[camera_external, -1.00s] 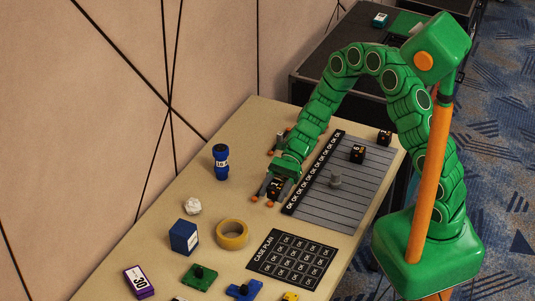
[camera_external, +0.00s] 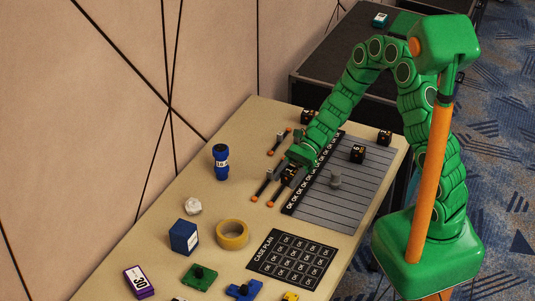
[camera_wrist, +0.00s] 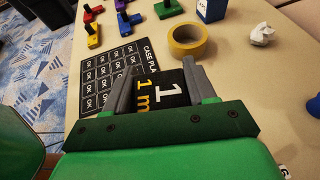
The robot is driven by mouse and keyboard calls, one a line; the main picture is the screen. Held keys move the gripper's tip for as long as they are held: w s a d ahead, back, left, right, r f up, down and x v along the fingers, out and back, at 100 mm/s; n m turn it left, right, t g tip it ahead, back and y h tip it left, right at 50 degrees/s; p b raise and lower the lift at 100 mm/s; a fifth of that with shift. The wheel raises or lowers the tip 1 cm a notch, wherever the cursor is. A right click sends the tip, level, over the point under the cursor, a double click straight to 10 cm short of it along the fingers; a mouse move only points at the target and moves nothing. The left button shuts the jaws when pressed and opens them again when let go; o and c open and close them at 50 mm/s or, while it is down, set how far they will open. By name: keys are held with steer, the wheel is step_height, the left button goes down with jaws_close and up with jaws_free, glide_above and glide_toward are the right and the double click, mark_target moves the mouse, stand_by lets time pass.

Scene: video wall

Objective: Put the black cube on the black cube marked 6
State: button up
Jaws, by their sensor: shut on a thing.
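My gripper (camera_external: 293,167) is shut on a black cube (camera_external: 289,176). In the wrist view the cube (camera_wrist: 167,90) sits between the two grey fingers (camera_wrist: 160,80) and shows a white 1 and orange lettering. The gripper is at the left edge of the grey lined mat. The black cube marked 6 (camera_external: 358,154) stands on that mat, to the right of my gripper and apart from it.
Another black cube (camera_external: 385,138) is at the mat's far right corner, and one (camera_external: 307,116) near the table's back. Orange-ended bars (camera_external: 262,187) lie left of my gripper. Tape (camera_external: 232,234) and a blue box (camera_external: 184,237) are nearer.

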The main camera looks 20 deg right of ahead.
steer(key=w+d+m+t+y, duration=0.2)
steer(key=w+d+m+t, duration=0.4)
steer(key=w+d, duration=0.8)
steer(key=m+t, duration=0.5)
steer(key=t, duration=0.2)
glide_above(354, 149)
steer(key=shift+g+h, duration=0.3)
steer(key=shift+g, duration=0.1)
steer(key=shift+w+f, duration=0.1)
steer(key=shift+f, duration=3.65)
steer(key=shift+f, duration=0.15)
steer(key=o, duration=1.1)
steer(key=shift+c, duration=0.2)
